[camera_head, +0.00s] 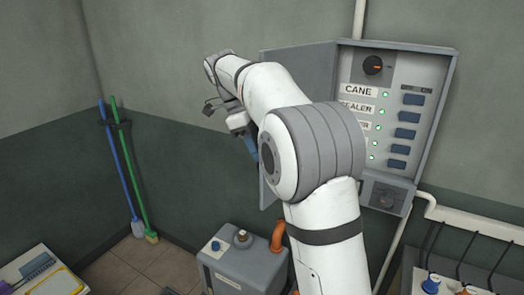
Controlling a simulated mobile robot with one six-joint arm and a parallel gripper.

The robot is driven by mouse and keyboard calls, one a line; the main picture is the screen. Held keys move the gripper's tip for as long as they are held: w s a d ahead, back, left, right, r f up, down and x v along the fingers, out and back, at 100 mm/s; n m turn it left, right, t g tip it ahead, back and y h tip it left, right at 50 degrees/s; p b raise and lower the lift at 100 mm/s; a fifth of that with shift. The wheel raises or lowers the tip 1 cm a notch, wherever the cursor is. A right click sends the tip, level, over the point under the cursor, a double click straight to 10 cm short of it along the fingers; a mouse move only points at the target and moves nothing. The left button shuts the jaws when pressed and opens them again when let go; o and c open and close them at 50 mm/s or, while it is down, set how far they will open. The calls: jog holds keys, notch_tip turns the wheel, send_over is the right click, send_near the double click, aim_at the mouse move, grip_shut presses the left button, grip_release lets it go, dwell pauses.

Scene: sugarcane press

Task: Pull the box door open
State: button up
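The grey control box (425,75) is mounted on the wall at the right. Its door (312,68) stands open, swung out to the left, so the panel inside shows. The panel (400,75) has a dark knob, blue switches, green lights and labels, one reading CANE. My gripper (250,148) is at the door's left edge, pointing down. A small blue part shows at its tip. My arm covers the middle of the door and some labels. I cannot tell whether the fingers are open or touch the door.
A grey machine (240,268) with an orange pipe stands on the floor below my arm. A blue broom (120,170) and a green broom (133,170) lean in the left corner. A table (15,270) is at lower left.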

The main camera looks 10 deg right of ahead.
jog(key=v, duration=0.6)
jog(key=shift+r, duration=0.25)
jog(key=shift+w+a, duration=0.1)
jog(key=shift+a+r, duration=0.1)
